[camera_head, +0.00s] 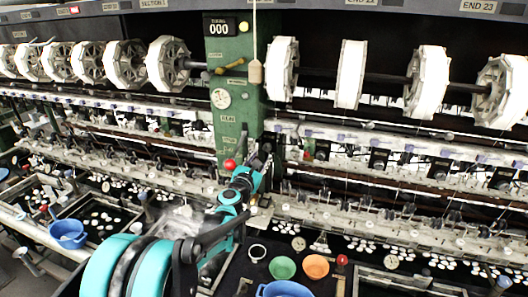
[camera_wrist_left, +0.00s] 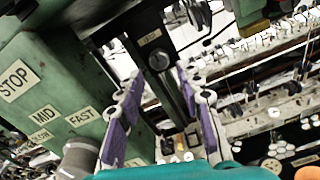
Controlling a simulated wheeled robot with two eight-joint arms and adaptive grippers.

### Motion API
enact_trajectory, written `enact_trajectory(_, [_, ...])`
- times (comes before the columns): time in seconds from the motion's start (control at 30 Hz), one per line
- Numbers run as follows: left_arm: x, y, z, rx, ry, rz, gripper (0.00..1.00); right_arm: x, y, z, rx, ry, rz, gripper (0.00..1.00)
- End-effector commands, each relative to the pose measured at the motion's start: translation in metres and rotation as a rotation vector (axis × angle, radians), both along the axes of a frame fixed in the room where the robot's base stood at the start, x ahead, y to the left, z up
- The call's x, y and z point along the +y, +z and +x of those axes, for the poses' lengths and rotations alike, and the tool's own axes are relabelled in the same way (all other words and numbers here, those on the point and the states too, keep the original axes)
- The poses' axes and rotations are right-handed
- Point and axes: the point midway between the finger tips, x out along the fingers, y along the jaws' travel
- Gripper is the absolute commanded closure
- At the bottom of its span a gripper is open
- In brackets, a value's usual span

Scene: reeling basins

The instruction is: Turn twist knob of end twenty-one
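In the left wrist view a dark round knob (camera_wrist_left: 158,60) with a pale mark sits on a dark upright bar, under a small label (camera_wrist_left: 150,38) too small to read surely. My left gripper (camera_wrist_left: 158,78) is open, its purple-padded fingers on either side of the line to the knob. Nothing shows between the pads, and I cannot tell how far off the knob is. In the head view my left gripper (camera_head: 264,152) is at the lower front of the green post (camera_head: 232,95); the knob is not clear there. My right gripper is not in view.
The wrist view shows STOP, MID and FAST labels (camera_wrist_left: 78,118) on a green panel close at left. A red ball-ended lever (camera_head: 230,165) is beside the arm. White reels (camera_head: 352,75) hang above; bowls, including a green bowl (camera_head: 282,267), stand below.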

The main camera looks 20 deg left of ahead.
Motion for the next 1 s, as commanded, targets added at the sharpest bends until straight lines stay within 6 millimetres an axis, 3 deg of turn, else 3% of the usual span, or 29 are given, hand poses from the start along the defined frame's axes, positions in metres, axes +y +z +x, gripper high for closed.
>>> enact_trajectory(0.3, [-0.002, 0.000, 0.049, 0.000, -0.001, 0.000, 0.64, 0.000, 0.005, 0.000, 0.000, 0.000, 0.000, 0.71])
enact_trajectory(0.7, [-0.002, 0.000, 0.059, 0.000, 0.000, 0.000, 0.64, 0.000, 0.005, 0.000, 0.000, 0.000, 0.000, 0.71])
enact_trajectory(0.83, [-0.002, 0.000, 0.059, 0.000, 0.000, 0.000, 0.98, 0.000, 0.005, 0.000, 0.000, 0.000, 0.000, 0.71])
enact_trajectory(1.0, [-0.002, 0.000, 0.059, 0.000, 0.000, 0.001, 1.00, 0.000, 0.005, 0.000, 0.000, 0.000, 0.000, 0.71])
